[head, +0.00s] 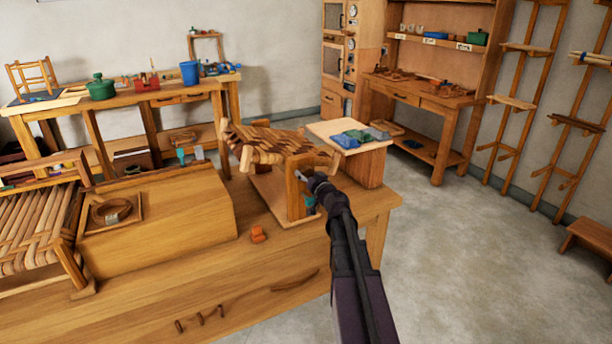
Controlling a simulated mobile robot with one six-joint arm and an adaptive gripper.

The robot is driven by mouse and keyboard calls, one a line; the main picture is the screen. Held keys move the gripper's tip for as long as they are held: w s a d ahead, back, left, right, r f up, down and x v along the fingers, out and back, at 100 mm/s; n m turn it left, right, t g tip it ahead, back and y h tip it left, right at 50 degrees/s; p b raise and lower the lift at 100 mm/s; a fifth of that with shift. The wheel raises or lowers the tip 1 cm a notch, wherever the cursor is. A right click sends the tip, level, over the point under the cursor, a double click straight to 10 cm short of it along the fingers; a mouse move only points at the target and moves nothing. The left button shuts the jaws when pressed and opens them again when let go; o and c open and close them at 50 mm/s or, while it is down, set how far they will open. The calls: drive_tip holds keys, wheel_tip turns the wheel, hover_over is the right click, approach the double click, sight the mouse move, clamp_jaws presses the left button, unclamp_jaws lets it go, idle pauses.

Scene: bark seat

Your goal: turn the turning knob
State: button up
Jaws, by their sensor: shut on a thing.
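A woven seat frame (275,147) of brown and pale strips is held tilted on a wooden stand (296,195) on the bench. My gripper (304,177) is at the upper right side of the stand's post, just under the seat's right part. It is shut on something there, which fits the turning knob. The knob itself is too small and too hidden by my gripper and arm to make out. How far it is turned cannot be seen. A small teal part (311,205) shows just below my gripper, beside the post.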

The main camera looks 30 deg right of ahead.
drive_tip(key=shift+d+n, duration=0.1)
drive_tip(key=shift+n, duration=1.5)
drive_tip(key=o, duration=1.1)
drive_tip(key=shift+s, duration=0.1)
drive_tip(key=shift+s+d, duration=0.15)
drive_tip(key=shift+s, duration=5.75)
